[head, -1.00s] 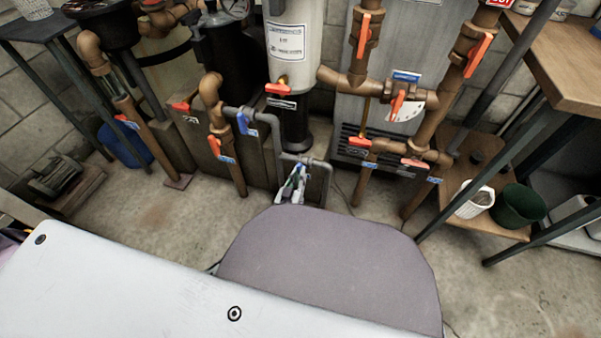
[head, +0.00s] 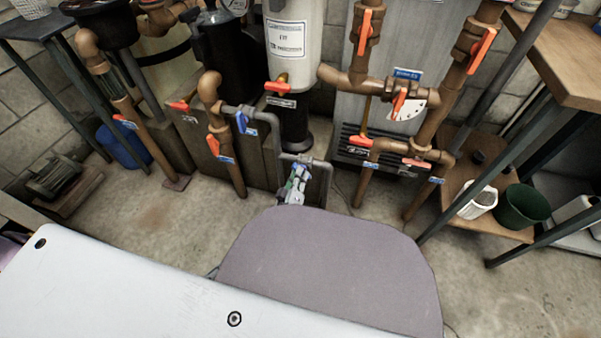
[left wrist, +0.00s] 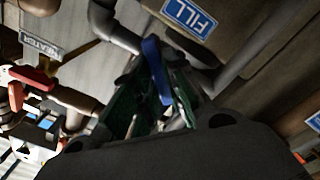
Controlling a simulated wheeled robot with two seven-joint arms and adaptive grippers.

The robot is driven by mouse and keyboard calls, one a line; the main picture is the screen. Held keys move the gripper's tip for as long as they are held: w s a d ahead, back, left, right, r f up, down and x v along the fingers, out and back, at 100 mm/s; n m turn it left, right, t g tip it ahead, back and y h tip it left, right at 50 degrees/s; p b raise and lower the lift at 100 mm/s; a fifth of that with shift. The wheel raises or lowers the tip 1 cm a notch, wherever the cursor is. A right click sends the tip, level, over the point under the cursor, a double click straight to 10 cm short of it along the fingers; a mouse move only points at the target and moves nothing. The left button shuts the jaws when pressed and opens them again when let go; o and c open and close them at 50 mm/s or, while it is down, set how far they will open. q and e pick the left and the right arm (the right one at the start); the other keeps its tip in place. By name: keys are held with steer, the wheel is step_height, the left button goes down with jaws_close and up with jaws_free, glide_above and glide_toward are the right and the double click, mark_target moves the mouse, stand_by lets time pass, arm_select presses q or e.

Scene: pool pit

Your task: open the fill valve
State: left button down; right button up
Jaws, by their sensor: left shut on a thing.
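The fill valve's blue lever (left wrist: 154,68) shows in the left wrist view, below a blue FILL label (left wrist: 188,15). My left gripper (left wrist: 150,112) is shut on this lever, with its green-padded fingers on either side. In the head view, my left gripper (head: 295,185) is small, at the grey pipe just beyond my body's edge. It largely hides the valve there. The grey pipe (head: 322,172) bends down beside it. My right gripper is in neither view.
Another blue lever (head: 241,122) sits on the grey pipe to the left. Several orange-handled valves, such as this one (head: 398,103), are on brown pipes around. A wooden shelf (head: 475,215) with a white basket (head: 479,202) and green pot (head: 522,207) stands right.

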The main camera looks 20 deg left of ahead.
arm_select(q)
steer(key=shift+n, duration=4.5)
steer(key=c, duration=1.4)
jaws_free()
steer(key=shift+o, duration=0.2)
steer(key=s+p, duration=0.2)
steer(key=s, duration=0.5)
steer(key=shift+a, duration=0.1)
